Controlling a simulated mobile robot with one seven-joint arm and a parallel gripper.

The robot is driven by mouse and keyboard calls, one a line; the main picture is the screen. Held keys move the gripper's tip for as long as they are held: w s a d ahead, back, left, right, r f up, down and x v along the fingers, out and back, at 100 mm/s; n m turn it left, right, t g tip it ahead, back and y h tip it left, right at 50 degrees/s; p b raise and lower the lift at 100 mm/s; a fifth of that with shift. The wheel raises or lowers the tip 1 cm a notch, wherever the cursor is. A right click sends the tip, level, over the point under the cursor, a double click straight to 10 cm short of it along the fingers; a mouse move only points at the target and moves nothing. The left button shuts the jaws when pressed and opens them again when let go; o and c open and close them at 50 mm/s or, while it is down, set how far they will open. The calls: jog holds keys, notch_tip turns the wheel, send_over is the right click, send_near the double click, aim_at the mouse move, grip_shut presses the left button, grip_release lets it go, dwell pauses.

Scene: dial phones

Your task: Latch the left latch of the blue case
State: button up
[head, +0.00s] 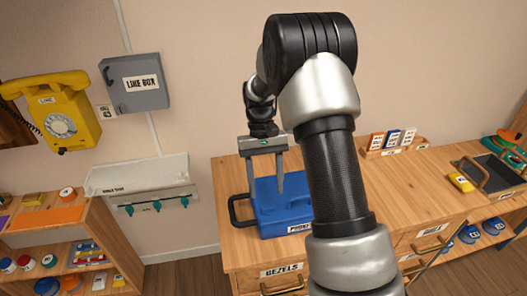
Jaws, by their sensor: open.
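The blue case (268,217) sits on top of the wooden cabinet, near its left end, with a white label on its front. A dark handle loop sticks out at its left side. My gripper (265,190) is open above the case, with its two fingers pointing down, one over the left part and one over the middle. I cannot tell whether the fingers touch the case. My arm hides the right part of the case. The left latch is too small to make out.
A card rack (393,142) stands at the back. A dark tray (492,172) and a yellow block (461,183) lie at right. A yellow phone (62,118) and grey box (136,83) hang on the left wall.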

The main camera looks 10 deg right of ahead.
jog(key=v, duration=1.2)
jog(key=shift+p, duration=0.35)
jog(key=shift+w+r, duration=0.1)
jog(key=s+r+t+p, duration=0.2)
jog(key=s+r+t, duration=0.3)
jog(key=s+r, duration=0.8)
jog(key=s+r+t+p, duration=0.2)
jog(key=s+t, duration=0.3)
jog(key=s, duration=0.7)
jog(key=shift+s+r, duration=0.35)
jog(key=shift+r, duration=0.2)
